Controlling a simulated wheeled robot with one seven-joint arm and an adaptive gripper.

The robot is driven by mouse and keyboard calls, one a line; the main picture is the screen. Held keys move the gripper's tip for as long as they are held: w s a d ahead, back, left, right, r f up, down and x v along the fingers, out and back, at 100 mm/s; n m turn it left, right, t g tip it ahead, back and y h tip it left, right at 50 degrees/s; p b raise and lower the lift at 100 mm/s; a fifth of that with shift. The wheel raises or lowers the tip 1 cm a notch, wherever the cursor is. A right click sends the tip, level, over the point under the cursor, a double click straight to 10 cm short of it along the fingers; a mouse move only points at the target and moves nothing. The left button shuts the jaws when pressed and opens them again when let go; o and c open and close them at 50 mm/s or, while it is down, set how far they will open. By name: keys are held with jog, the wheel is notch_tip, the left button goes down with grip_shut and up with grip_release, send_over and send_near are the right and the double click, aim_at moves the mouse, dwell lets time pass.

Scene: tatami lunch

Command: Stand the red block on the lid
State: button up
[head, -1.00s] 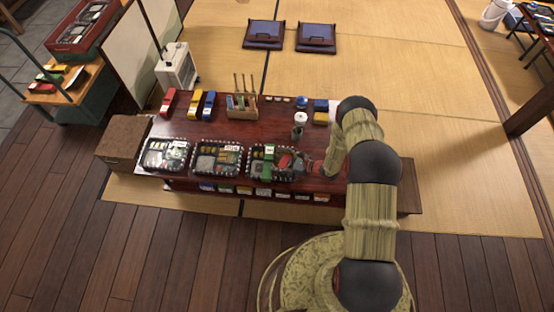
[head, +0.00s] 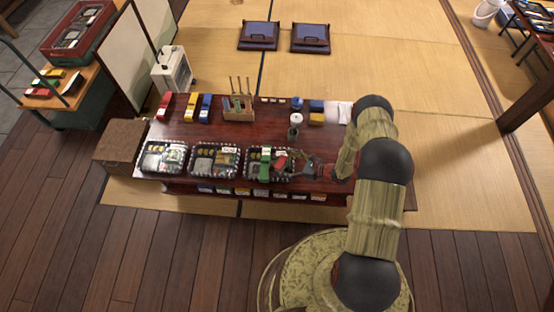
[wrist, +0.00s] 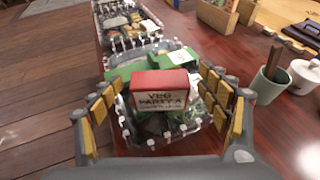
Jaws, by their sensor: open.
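The red block (head: 281,162) is on the rightmost lunch box (head: 251,178), beside a green block (head: 266,158). My gripper (head: 300,167) is open at the box's right end. In the wrist view its fingers (wrist: 157,80) stand apart, either side of the block.
Two more lunch boxes (head: 216,176) (head: 163,172) stand to the left on the dark red table (head: 180,137). A grey cup (wrist: 268,87) and a white pot (wrist: 303,78) stand to the right in the wrist view. A wooden holder (head: 238,114) is behind.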

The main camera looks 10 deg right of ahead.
jog(key=p+v, duration=0.1)
jog(key=v, duration=0.4)
jog(key=w+a+r+n+g+y, duration=0.1)
jog(key=w+a+r+n+g, duration=0.15)
jog(key=r, duration=0.65)
jog(key=w+a+r+n+g+y, duration=0.1)
jog(key=r+n, duration=0.3)
jog(key=r, duration=0.5)
jog(key=s+a+r+n+g+h, duration=0.1)
jog(key=s+r+n, duration=0.15)
jog(key=r, duration=0.35)
jog(key=s+a+r+n+g+h, duration=0.1)
jog(key=a+r+n, duration=0.15)
jog(key=r, duration=0.45)
jog(key=s+a+r+n+g, duration=0.1)
jog(key=s+r+n+g, duration=0.15)
jog(key=r, duration=0.35)
jog(key=s+d+r+n+t+h, duration=0.2)
jog(key=s+r+n+h, duration=0.3)
jog(key=s+r, duration=0.6)
jog(key=s+d+r+n+t+h, duration=0.2)
jog(key=s+r+n+h, duration=0.3)
jog(key=s+r, duration=0.7)
jog(key=shift+s+d+r+n+t, duration=0.25)
jog(key=shift+r+n+t, duration=0.25)
jog(key=shift+n, duration=0.5)
